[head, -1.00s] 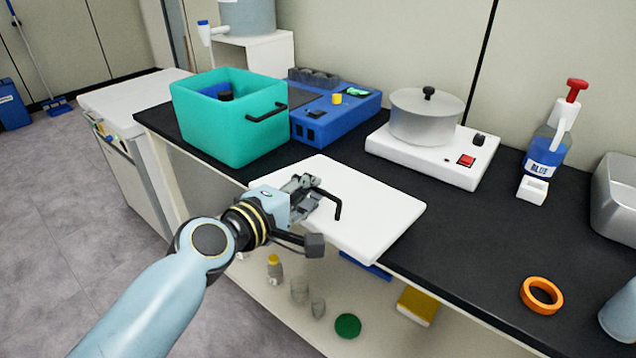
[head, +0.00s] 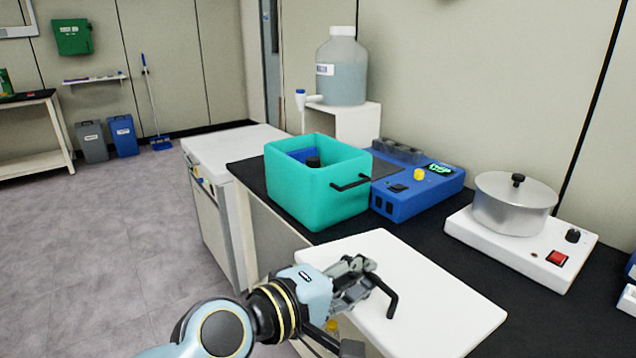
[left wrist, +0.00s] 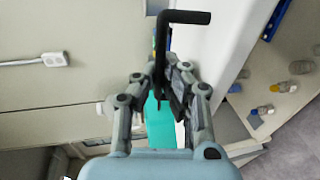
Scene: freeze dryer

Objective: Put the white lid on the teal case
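The teal case (head: 312,197) stands open on the dark counter, with dark items inside and a black handle on its right side. The white lid (head: 440,285) is flat and level at the counter's front edge, to the right of and nearer than the case. My left gripper (head: 360,277) is at the lid's black handle (head: 390,297). In the left wrist view the handle (left wrist: 161,50) runs between the fingers (left wrist: 160,88), which look closed on it. Whether the lid touches the counter cannot be told. My right gripper is out of view.
A blue device (head: 405,200) stands right of the case. A white hot plate (head: 520,248) with a metal pot (head: 513,205) is farther right. A white stand (head: 345,122) with a large bottle (head: 341,75) is behind the case. A white cabinet (head: 220,150) is to the left.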

